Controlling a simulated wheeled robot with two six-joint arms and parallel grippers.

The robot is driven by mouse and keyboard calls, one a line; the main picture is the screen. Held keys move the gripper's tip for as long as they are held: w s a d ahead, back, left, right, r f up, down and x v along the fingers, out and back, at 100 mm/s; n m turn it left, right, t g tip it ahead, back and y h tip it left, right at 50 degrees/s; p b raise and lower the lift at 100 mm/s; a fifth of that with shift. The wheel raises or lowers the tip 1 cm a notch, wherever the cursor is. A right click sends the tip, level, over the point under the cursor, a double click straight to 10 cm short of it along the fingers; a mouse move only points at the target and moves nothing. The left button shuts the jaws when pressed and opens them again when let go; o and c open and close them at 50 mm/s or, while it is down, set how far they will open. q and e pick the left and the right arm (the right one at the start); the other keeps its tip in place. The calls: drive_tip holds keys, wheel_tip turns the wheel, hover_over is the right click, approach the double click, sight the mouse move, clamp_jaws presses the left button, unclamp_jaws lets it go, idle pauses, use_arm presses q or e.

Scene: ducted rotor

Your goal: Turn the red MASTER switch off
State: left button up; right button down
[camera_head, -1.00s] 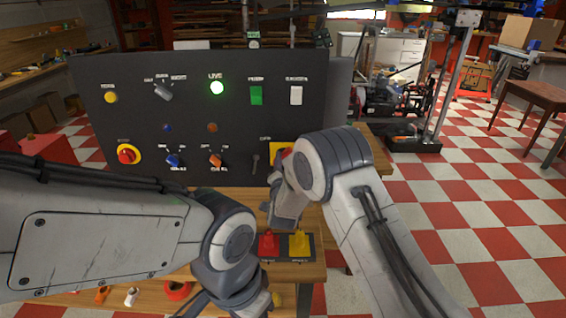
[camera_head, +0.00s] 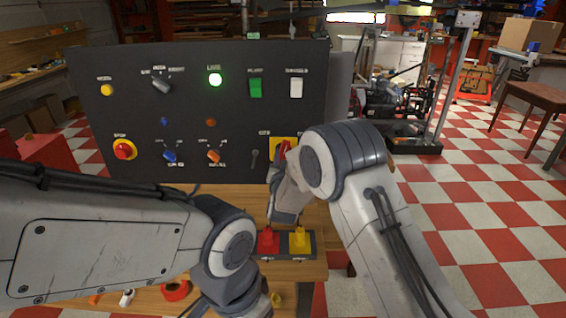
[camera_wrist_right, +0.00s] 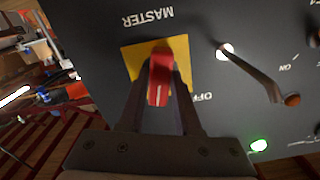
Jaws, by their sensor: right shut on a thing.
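The red MASTER switch handle (camera_wrist_right: 161,75) sits on a yellow plate (camera_wrist_right: 129,62) on the dark panel, and shows upside down in the right wrist view. An OFF label (camera_wrist_right: 200,97) is beside the plate. My right gripper (camera_wrist_right: 160,88) is shut on the red handle, one finger on each side. In the head view the yellow plate (camera_head: 277,143) is partly hidden behind my right arm, and my right gripper (camera_head: 281,172) is in front of it. My left gripper (camera_head: 236,304) hangs low at the bottom edge, and its fingers are not clear.
Red and yellow levers (camera_head: 268,240) stand on the bench below, close under my right gripper.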

drive_tip(key=n+b, duration=0.1)
drive_tip(key=n, duration=0.1)
drive_tip(key=shift+f+n, duration=0.15)
drive_tip(key=shift+n, duration=0.25)
drive_tip(key=n, duration=0.2)
drive_tip(key=shift+d+n+b, duration=0.1)
drive_tip(key=shift+n+b, duration=0.2)
drive_tip(key=shift+n, duration=0.1)
drive_tip(key=n, duration=0.3)
drive_tip(key=shift+n, duration=1.8)
drive_tip(key=c, duration=0.6)
unclamp_jaws()
drive_tip(key=s+b, duration=0.2)
drive_tip(key=s, duration=0.8)
drive_tip(key=shift+s, duration=0.25)
